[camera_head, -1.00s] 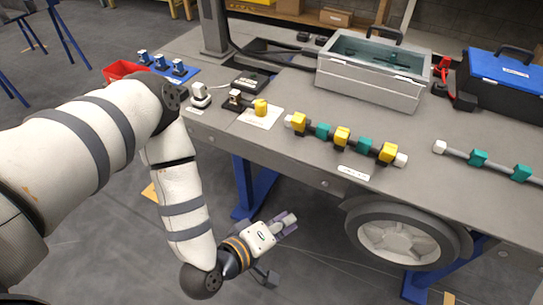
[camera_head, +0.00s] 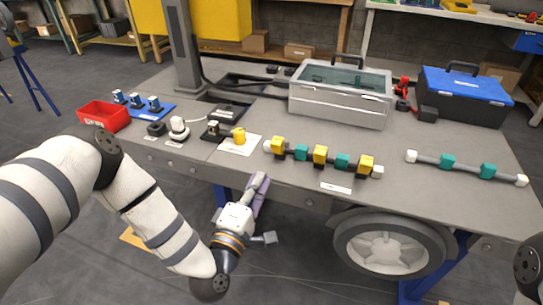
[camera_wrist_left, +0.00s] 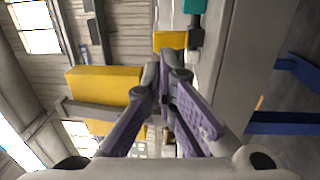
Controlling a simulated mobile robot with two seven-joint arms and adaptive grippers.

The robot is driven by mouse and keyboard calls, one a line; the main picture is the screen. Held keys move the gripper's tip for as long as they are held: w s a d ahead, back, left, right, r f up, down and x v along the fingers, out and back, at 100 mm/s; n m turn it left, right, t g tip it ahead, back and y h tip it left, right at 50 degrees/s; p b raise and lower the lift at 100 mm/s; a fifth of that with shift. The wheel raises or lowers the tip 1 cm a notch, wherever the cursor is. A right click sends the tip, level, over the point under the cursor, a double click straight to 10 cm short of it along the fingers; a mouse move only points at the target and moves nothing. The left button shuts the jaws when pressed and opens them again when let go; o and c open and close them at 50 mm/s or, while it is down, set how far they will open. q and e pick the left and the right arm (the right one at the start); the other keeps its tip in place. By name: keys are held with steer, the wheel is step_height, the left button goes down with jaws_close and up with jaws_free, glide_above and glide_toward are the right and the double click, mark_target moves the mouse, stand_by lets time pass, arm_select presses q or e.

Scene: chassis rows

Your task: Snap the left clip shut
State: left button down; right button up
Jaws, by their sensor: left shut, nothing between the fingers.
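A rod (camera_head: 378,172) on the grey bench carries three yellow clips with teal blocks between them. The left clip (camera_head: 278,146) is at its left end, the middle clip (camera_head: 321,156) and right clip (camera_head: 365,165) further along. I cannot tell how far the left clip is closed. My left gripper (camera_head: 258,181) is low at the bench's front edge, below and slightly left of the left clip, apart from it. In the left wrist view its purple fingers (camera_wrist_left: 165,80) are together and empty. My right gripper is out of view.
A second rod with teal blocks (camera_head: 447,162) lies to the right. Behind are a metal toolbox (camera_head: 337,103) and a blue toolbox (camera_head: 465,90). A wheel (camera_head: 389,242) hangs below the bench front.

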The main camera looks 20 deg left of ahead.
mark_target(276, 147)
arm_select(q)
steer(key=w, duration=0.8)
steer(key=shift+w+d+r, duration=0.15)
steer(key=shift+w+r, duration=0.2)
steer(key=shift+w, duration=0.05)
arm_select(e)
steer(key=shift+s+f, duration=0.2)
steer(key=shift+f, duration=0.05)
arm_select(q)
steer(key=shift+r, duration=0.1)
steer(key=shift+w+r, duration=0.1)
steer(key=shift+r, duration=0.05)
steer(key=shift+r+g, duration=0.1)
steer(key=shift+g, duration=0.2)
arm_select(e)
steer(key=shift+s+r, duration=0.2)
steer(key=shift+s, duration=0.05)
